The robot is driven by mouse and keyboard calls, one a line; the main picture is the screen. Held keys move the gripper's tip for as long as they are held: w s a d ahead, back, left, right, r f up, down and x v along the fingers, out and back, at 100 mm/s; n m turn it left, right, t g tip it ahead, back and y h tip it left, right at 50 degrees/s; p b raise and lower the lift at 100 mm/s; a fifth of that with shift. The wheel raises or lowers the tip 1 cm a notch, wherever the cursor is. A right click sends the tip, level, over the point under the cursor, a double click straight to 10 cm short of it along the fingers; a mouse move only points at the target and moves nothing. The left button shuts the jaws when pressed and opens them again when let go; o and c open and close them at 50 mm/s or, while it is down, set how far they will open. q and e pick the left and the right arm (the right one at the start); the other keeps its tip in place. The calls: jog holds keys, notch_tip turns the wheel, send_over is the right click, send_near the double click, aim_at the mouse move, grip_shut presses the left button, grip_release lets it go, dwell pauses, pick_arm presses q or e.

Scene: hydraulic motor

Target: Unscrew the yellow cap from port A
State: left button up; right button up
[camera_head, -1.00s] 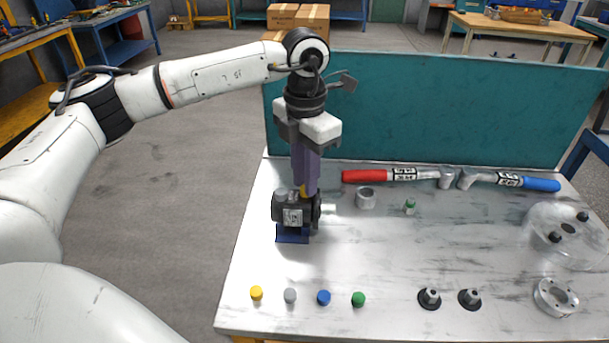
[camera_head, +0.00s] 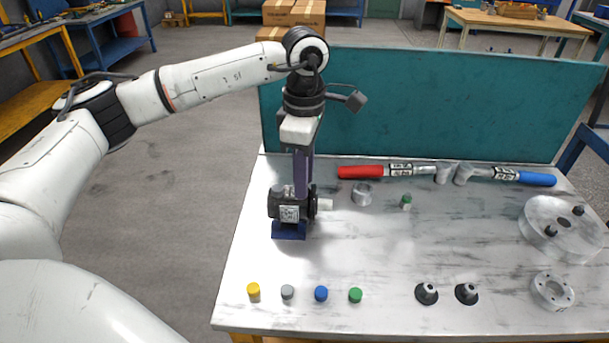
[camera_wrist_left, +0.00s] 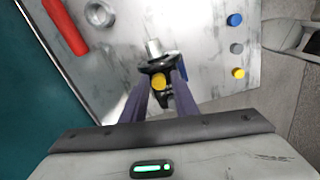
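The dark motor (camera_head: 289,208) stands on a blue base at the left of the table. My left gripper (camera_head: 302,182) points down onto its top, with purple-grey fingers close above or at the motor. In the left wrist view a yellow cap (camera_wrist_left: 158,82) on the motor lies between the two fingertips (camera_wrist_left: 162,78). A gap seems to show beside the cap, so the fingers look open around it. The cap is hidden in the head view. A port letter cannot be read. My right gripper is in neither view.
Loose yellow (camera_head: 253,290), grey (camera_head: 287,292), blue (camera_head: 321,293) and green (camera_head: 355,295) caps stand along the front edge. A red-handled tool (camera_head: 360,172) and a blue-handled one (camera_head: 537,179) lie near the teal panel (camera_head: 430,100).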

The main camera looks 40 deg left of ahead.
pick_arm(q)
jog(key=shift+a+r, duration=0.25)
jog(key=shift+r, duration=0.05)
dwell(0.5)
jog(key=shift+c, duration=0.3)
grip_shut()
jog(key=shift+r+n+p, duration=0.1)
jog(key=shift+n+p, duration=0.25)
jog(key=shift+n, duration=0.35)
jog(key=n, duration=0.4)
jog(key=shift+p, duration=0.3)
jog(key=shift+n, duration=0.3)
